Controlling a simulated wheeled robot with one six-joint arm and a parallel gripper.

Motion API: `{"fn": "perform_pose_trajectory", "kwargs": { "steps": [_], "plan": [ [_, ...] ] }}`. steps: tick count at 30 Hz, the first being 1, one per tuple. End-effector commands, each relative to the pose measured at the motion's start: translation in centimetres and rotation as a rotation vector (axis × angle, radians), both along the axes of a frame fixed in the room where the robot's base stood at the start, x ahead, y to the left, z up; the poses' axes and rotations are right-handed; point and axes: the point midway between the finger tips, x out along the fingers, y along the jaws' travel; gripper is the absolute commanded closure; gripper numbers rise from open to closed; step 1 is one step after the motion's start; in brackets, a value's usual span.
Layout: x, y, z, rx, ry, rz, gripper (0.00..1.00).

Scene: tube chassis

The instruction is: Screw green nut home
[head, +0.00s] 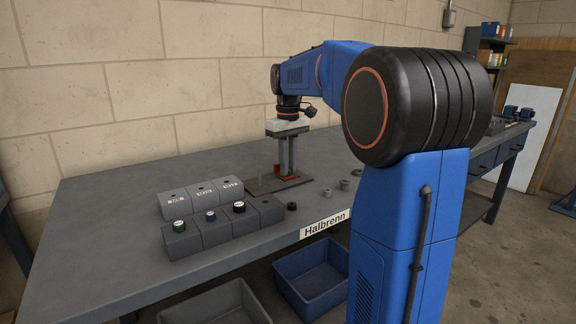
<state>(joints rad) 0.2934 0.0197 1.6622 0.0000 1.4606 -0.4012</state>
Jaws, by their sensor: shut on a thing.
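My gripper (286,174) points straight down over a dark plate (262,184) on the bench, well to the right of and behind that block. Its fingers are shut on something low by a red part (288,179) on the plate. What is between the fingertips is too small and hidden to make out.
Labelled grey blocks (202,193) stand behind. Several small ring-like parts (327,192) lie near the bench's front edge. A blue bin (312,280) and a grey bin (215,303) stand below. The bench's left is clear.

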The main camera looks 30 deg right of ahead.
Motion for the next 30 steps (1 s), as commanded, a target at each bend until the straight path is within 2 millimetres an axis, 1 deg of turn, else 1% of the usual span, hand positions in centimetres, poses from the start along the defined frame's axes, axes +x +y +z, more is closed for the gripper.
{"fn": "perform_pose_trajectory", "kwargs": {
  "steps": [8, 11, 18, 21, 24, 30],
  "plan": [
    [0.03, -0.02, 0.11, -0.001, -0.003, -0.014, 1.0],
    [0.04, -0.02, 0.11, -0.001, -0.003, -0.085, 1.0],
    [0.04, -0.03, 0.1, -0.001, -0.004, -0.324, 1.0],
    [0.04, -0.03, 0.1, -0.001, -0.004, -0.4, 1.0],
    [0.05, -0.02, 0.1, -0.001, -0.004, -0.441, 1.0],
    [0.05, -0.02, 0.11, -0.001, -0.004, -0.449, 1.0]
  ]
}}
